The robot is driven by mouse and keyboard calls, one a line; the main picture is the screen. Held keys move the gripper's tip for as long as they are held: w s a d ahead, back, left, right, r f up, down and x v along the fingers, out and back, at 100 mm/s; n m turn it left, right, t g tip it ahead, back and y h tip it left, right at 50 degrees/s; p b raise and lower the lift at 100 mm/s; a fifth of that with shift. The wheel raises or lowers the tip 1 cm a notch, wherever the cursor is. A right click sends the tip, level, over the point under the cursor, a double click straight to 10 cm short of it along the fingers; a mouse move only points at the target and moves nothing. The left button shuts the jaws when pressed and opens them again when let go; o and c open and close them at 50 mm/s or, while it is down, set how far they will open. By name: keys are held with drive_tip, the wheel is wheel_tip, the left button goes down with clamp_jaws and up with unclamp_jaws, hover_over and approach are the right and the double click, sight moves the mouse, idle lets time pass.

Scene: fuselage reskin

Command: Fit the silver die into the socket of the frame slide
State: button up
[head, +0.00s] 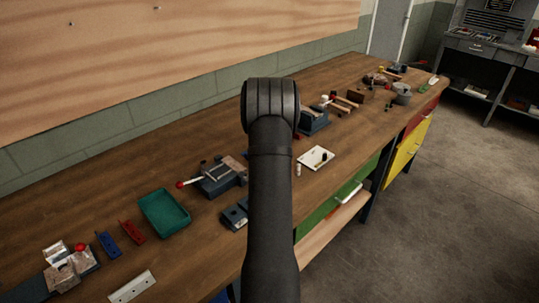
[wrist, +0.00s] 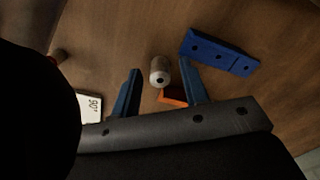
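My gripper (wrist: 159,70) is open in the wrist view, with its two blue fingers apart. A pale, silvery cylinder with a dark hole in its end (wrist: 160,77) shows between the fingertips. It looks like the silver die, and I see no clear finger contact. A blue plate with several holes (wrist: 220,52) lies just right of the right finger; I cannot tell whether it is the frame slide. An orange-red piece (wrist: 173,97) shows partly behind the fingers. In the head view my arm hides the gripper, and no socket is clear.
On the bench (head: 90,215) stand a green tray (head: 164,212), a dark vise-like fixture (head: 219,179), blue (head: 108,244) and red (head: 132,231) bars, and a white plate (head: 316,158). The bench front edge drops to drawers.

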drive_tip(key=shift+r, duration=0.1)
wheel_tip(320, 180, up, 11)
drive_tip(key=shift+r, duration=0.6)
drive_tip(key=shift+c, duration=1.1)
